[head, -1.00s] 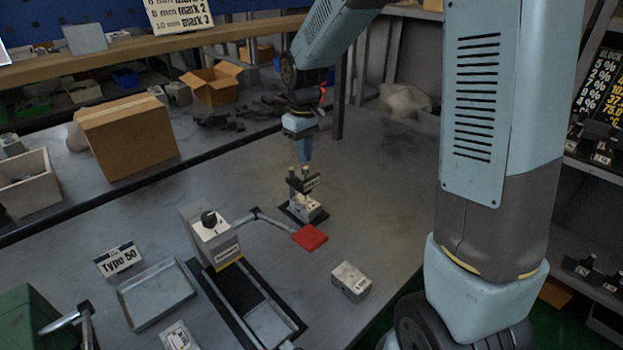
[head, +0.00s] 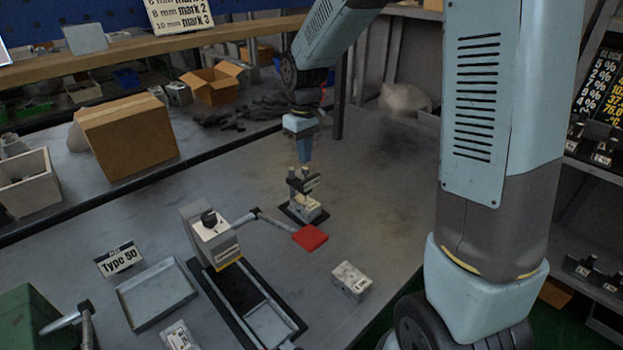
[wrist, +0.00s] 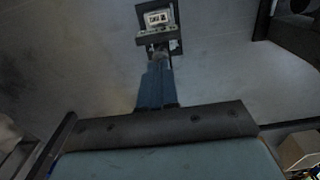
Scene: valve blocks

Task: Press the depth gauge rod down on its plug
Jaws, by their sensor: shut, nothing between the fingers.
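The depth gauge (head: 303,182) stands upright in the middle of the bench, a dark bracket with a pale label and light posts at its top. Under it is a pale block (head: 306,208) on a black base plate. The rod and the plug are too small to tell apart here. My gripper (head: 305,160) points down just above the gauge, its blue fingers shut and empty. In the wrist view the closed fingers (wrist: 158,68) reach toward the gauge (wrist: 158,36), overlapping its near edge. I cannot tell whether they touch it.
A grey box with a black knob (head: 210,225) and an arm with a red pad (head: 310,237) stand left and in front of the gauge. A loose grey block (head: 351,281) lies nearer. An empty tray (head: 156,294) is at left. The bench right of the gauge is clear.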

